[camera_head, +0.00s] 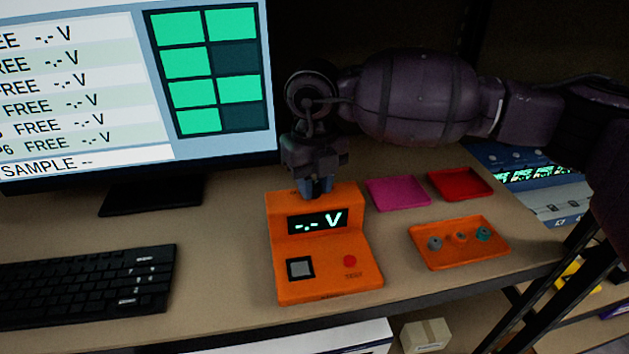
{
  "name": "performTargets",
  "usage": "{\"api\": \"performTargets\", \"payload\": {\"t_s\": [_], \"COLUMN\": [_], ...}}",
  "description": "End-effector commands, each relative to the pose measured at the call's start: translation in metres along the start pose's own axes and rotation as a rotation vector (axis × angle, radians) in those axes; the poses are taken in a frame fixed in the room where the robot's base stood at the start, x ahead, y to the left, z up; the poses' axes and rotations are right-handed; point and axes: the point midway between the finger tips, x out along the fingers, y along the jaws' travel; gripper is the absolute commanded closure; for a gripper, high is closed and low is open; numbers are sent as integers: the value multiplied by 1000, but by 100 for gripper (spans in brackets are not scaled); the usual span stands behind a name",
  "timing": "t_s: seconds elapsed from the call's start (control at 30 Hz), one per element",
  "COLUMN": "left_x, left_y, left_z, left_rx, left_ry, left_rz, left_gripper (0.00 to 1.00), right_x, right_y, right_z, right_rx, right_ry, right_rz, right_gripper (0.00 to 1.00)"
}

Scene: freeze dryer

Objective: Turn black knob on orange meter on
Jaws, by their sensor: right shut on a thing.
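The orange meter (330,265) stands on the desk in the middle of the head view. Its dark display (317,221) reads "-.- V". A grey square with a black frame and a red round button are on its sloped front. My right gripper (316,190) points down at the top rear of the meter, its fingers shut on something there. The black knob does not show clearly; the fingers cover that spot. My left gripper is not in view.
A monitor (215,144) stands at the back left, with a keyboard (85,285) before it. An orange tray (450,255) with several small parts, a pink tray (398,193) and a red tray (461,183) lie right of the meter. The desk's front edge is close.

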Motion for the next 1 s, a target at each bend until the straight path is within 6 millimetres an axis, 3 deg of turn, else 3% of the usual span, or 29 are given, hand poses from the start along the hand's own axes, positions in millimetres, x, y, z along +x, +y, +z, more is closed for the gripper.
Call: {"api": "performTargets", "payload": {"t_s": [0.03,0.07,0.23,0.63,1.0], "left_x": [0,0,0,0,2], "left_y": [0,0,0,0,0], "left_z": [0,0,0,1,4], "left_rx": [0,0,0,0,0], "left_ry": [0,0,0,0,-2], "left_rz": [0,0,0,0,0], "left_gripper": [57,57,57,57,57], "right_x": [-2,-2,-2,-10,-73], "right_y": [0,0,0,0,-1], "right_z": [1,1,1,1,1], "right_rx": [2,2,1,0,1], "right_ry": [-5,-5,-3,-4,-6], "right_rz": [0,0,0,-1,-1], "right_gripper": [98,72,48,48,48]}}
